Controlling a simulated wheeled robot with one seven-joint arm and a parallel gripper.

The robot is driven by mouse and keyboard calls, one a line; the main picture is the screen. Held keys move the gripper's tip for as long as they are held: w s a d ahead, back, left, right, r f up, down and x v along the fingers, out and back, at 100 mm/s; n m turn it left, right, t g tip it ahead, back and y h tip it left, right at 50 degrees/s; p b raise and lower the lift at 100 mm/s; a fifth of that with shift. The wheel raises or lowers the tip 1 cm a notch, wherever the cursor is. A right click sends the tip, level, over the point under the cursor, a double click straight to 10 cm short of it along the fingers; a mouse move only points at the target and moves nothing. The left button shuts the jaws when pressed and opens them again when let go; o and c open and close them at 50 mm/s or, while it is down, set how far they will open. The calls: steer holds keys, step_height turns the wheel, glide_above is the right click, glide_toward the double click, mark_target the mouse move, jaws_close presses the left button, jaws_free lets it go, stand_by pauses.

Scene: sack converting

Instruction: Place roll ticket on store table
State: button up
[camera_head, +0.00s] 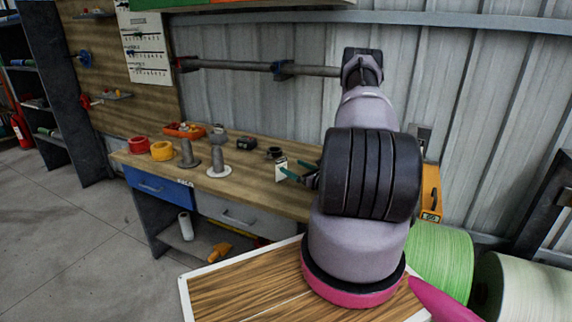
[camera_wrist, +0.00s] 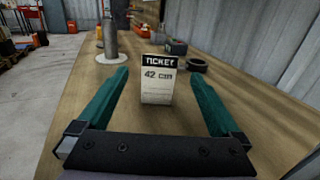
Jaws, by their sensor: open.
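The roll ticket (camera_wrist: 157,80) is a small white card with a black "TICKET" header and "42 cm" on it. It stands upright on the wooden store table (camera_wrist: 205,106) in the wrist view, between and a little beyond my gripper's fingertips. In the head view the ticket (camera_head: 281,169) is near the right part of the table (camera_head: 262,190). My gripper (camera_wrist: 157,84) has two green fingers spread wide on either side of the ticket, with gaps to both. In the head view its fingertips (camera_head: 285,172) show beside the ticket; the arm hides the rest.
A grey spindle (camera_wrist: 110,38) on a round base stands behind the ticket at left. A dark ring (camera_wrist: 191,65) and a dark box (camera_wrist: 176,47) lie behind it at right. Red (camera_head: 138,145) and yellow (camera_head: 162,150) tape rolls sit at the table's left. A corrugated wall (camera_head: 270,105) bounds the back.

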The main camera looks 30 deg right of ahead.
steer(key=shift+s+d+r, duration=0.1)
steer(key=shift+s, duration=0.55)
steer(key=a+r+n+g+y, duration=0.4)
steer(key=a+r+n+y, duration=0.15)
steer(key=a+r, duration=0.35)
steer(key=a+r+n+g+y, duration=0.4)
steer(key=a+r+n, duration=0.25)
steer(key=r, duration=0.55)
steer(key=s+a+r+n+g+h, duration=0.3)
steer(key=s+a+r+n+g, duration=0.15)
steer(key=s+r+n, duration=0.35)
steer(key=s+a+r+n+g+h, duration=0.35)
steer(key=s+a+r, duration=0.25)
steer(key=s, duration=0.4)
steer(key=s+d+r+n+t+h, duration=0.4)
steer(key=s+r+n+t+h, duration=0.1)
steer(key=s+r, duration=0.3)
steer(key=shift+s+d+r+t+h, duration=0.2)
steer(key=shift+s+d+t+h, duration=0.15)
steer(key=shift+s, duration=0.2)
